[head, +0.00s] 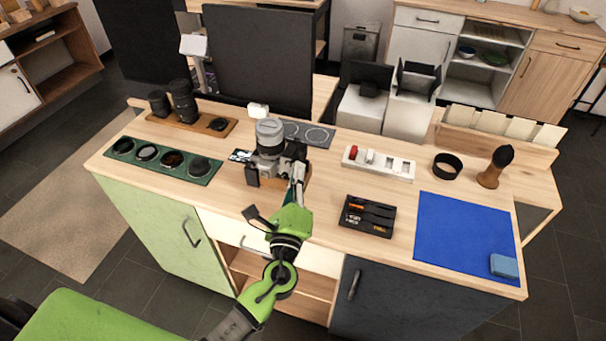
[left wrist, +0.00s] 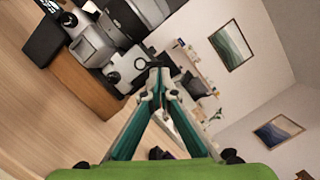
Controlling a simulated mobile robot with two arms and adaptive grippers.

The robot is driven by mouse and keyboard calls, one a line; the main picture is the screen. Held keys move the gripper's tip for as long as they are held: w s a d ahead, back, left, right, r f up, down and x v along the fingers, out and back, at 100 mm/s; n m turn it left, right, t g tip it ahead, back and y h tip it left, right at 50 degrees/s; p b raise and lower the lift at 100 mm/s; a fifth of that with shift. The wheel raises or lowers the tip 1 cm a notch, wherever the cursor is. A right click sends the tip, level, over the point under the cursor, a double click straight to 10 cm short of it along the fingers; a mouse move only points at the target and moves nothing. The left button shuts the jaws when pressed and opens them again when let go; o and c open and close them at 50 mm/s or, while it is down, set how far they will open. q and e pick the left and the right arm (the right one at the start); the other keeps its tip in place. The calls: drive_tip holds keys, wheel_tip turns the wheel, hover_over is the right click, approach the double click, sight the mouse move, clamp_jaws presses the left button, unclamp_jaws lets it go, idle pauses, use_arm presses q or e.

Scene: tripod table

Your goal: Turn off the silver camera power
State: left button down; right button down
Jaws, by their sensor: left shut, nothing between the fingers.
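The silver camera (head: 262,168) has a large grey lens (head: 269,133) pointing up and rests on a small wooden base near the middle of the worktop. My left gripper (head: 298,172) reaches in from the front, at the camera's right side. In the left wrist view, the closed fingertips (left wrist: 158,76) are close beside the camera's silver body (left wrist: 95,45), with nothing between them. Whether they touch it, I cannot tell. The arm and fingers hide part of the camera's right side, and I cannot make out the power switch. My right gripper is not in view.
A green tray of round filters (head: 203,182) and dark lenses on a board (head: 185,103) are to the left. A white power strip (head: 385,170), black tool tray (head: 345,222) and blue mat (head: 455,225) are to the right. A dark monitor (head: 262,55) stands behind.

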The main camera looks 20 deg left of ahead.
use_arm(q)
drive_tip(key=shift+r+n+g, duration=0.25)
drive_tip(key=shift+n+g, duration=0.05)
drive_tip(key=shift+n, duration=0.8)
drive_tip(key=shift+a+r+n, duration=0.1)
drive_tip(key=shift+r+n, duration=0.1)
drive_tip(key=shift+n, duration=0.3)
drive_tip(key=shift+a+r+n+g, duration=0.15)
drive_tip(key=shift+r+n+g, duration=0.1)
drive_tip(key=shift+n, duration=0.6)
drive_tip(key=shift+a+r+n+g, duration=0.15)
drive_tip(key=shift+n+g, duration=0.1)
drive_tip(key=shift+n, duration=0.6)
